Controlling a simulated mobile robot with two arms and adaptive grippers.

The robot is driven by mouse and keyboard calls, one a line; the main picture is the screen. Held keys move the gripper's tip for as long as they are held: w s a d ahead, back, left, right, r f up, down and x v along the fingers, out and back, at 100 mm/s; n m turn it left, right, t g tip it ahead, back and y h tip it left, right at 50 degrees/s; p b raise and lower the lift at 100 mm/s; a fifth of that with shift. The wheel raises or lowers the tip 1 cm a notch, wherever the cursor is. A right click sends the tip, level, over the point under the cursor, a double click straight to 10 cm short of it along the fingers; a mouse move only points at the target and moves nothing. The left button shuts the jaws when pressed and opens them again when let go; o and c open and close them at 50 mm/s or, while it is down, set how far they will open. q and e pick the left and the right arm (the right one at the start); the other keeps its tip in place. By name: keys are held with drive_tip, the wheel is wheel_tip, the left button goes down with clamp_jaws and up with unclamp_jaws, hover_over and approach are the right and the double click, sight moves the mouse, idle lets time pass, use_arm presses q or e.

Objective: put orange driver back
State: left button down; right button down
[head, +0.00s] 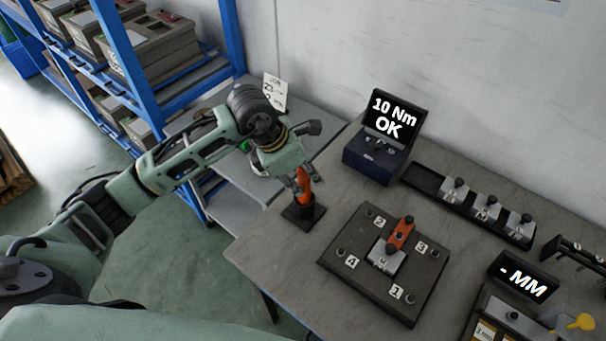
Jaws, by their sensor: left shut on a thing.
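The orange driver (305,184) stands upright at the left part of the table, its lower end at the small black holder (303,216). My left gripper (303,180) is shut on the upper part of the driver, directly above the holder. The fingers hide part of the driver, and I cannot tell how deep it sits in the holder. My right gripper is not in view.
A dark plate (345,290) with numbered corners holds a metal block and an orange part (400,234). Behind it stand a display reading "10 Nm OK" (390,118) and a rail of metal blocks (430,184). A "- MM" display (523,278) is at right. Blue shelving (125,60) stands at left.

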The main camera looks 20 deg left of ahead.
use_arm(q)
drive_tip(key=shift+f, duration=0.1)
drive_tip(key=c, duration=1.5)
unclamp_jaws()
drive_tip(key=shift+a+r, duration=0.1)
drive_tip(key=shift+r, duration=0.35)
drive_tip(key=b+v, duration=0.2)
drive_tip(key=v, duration=0.9)
drive_tip(key=shift+s+r, duration=0.2)
